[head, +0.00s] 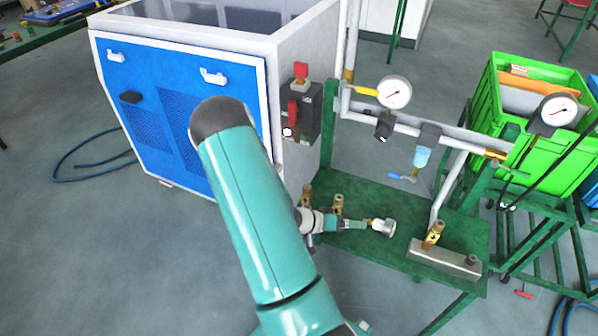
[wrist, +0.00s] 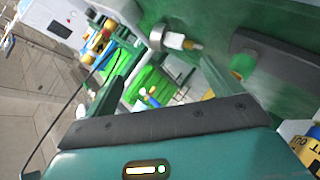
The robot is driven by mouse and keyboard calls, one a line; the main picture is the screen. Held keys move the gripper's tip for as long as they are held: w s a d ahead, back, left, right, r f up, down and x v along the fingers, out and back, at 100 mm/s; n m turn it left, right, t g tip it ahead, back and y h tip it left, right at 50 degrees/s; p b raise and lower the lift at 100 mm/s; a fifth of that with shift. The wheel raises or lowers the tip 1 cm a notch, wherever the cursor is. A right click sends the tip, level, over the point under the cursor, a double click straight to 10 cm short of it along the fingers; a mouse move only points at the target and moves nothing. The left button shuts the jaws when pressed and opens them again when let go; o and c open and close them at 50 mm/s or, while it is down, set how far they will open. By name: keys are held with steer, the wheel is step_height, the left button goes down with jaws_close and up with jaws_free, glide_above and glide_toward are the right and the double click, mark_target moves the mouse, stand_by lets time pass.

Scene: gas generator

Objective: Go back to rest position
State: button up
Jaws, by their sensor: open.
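My teal arm crosses the middle of the head view, its dark rounded joint in front of the blue panel of the generator cabinet (head: 165,110). My gripper (wrist: 165,75) shows at the bottom of the wrist view as a teal body with a dark bar. It is open, and I see nothing held between its fingers. A silver round fitting (head: 383,227) lies on the green bench; a similar one (wrist: 172,41) shows in the wrist view.
The green bench (head: 375,195) stands right of my arm, with pipes, a pressure gauge (head: 394,92) and a brass fitting (head: 433,235). A red-and-black switch box (head: 302,115) is on the cabinet. A green crate (head: 545,130) stands at right. Floor is open at left.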

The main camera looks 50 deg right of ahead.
steer(key=shift+w+r, duration=0.1)
steer(key=w+a+r+n+t+y, duration=0.2)
steer(key=w+a+r+t, duration=0.1)
steer(key=w+a+r, duration=0.6)
steer(key=w+a+r+n+t+y, duration=0.2)
steer(key=w+a+r, duration=0.2)
steer(key=a+r, duration=0.5)
steer(key=s+a+r+n+t+y, duration=0.2)
steer(key=a+r+n+t+y, duration=0.3)
steer(key=a+r, duration=1.3)
steer(key=a+n+t, duration=0.3)
steer(key=a+n, duration=0.1)
steer(key=n, duration=0.2)
steer(key=shift+s+a+r+t+y, duration=0.25)
steer(key=shift+s+r+t+y, duration=0.05)
steer(key=shift+s+r+y, duration=0.1)
